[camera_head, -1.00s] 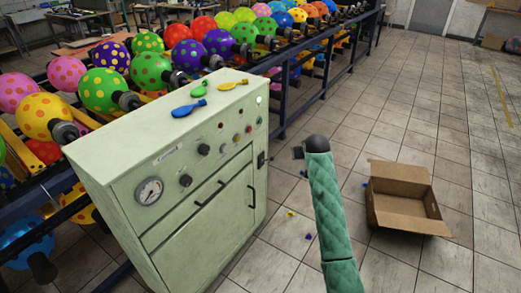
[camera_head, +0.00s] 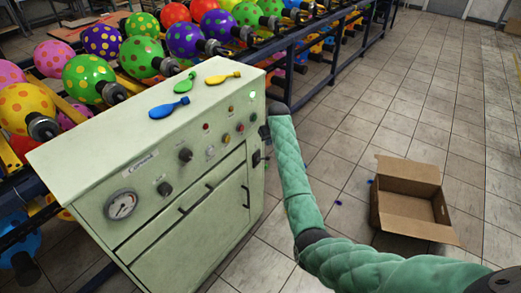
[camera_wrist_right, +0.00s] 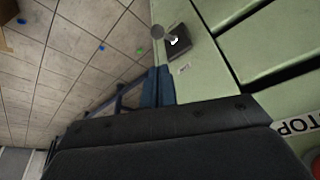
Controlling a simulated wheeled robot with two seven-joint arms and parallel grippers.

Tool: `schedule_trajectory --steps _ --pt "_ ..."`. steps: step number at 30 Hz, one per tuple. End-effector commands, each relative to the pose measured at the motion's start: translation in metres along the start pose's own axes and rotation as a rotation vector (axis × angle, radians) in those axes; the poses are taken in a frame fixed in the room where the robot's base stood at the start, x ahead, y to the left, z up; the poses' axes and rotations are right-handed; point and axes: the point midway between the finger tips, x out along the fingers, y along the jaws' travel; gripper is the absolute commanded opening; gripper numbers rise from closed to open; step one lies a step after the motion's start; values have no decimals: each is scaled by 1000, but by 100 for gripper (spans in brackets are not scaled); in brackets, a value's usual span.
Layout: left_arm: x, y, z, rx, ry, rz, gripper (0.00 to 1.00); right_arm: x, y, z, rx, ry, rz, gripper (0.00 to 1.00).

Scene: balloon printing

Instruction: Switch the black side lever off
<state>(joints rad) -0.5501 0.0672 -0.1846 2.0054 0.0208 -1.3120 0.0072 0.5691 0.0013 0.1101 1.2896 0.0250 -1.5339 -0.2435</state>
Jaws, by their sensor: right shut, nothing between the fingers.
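The black side lever (camera_wrist_right: 178,42) is on the edge of the pale green cabinet (camera_head: 190,235). In the right wrist view it is a dark plate with a small bright stem and a round grey knob beside it. In the head view the lever (camera_head: 257,158) is a small dark shape at the cabinet's right front edge. My right gripper (camera_head: 264,132) is just above it there, small and partly hidden. Its shut, empty fingers (camera_wrist_right: 158,87) sit beside the cabinet, apart from the lever in the wrist view. My left gripper is out of view.
The cabinet front has a gauge (camera_head: 121,205), knobs, lights and handles. Blue (camera_head: 169,107), green and yellow flat balloons lie on top. A balloon rack (camera_head: 300,45) runs behind. An open cardboard box (camera_head: 410,205) sits on the floor at right.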

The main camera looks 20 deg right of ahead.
Motion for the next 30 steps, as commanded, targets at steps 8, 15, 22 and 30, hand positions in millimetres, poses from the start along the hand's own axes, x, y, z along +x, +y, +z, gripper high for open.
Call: schedule_trajectory --steps 8,15,22,30 --pt "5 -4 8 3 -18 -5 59 -1 -1 1 -34 -7 -2 0" --pt "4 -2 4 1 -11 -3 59 0 -1 1 -34 -7 -2 0" --pt "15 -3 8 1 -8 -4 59 18 -2 1 -33 -8 -3 0" --pt "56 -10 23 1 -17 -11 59 64 -2 1 -34 -9 -3 0"
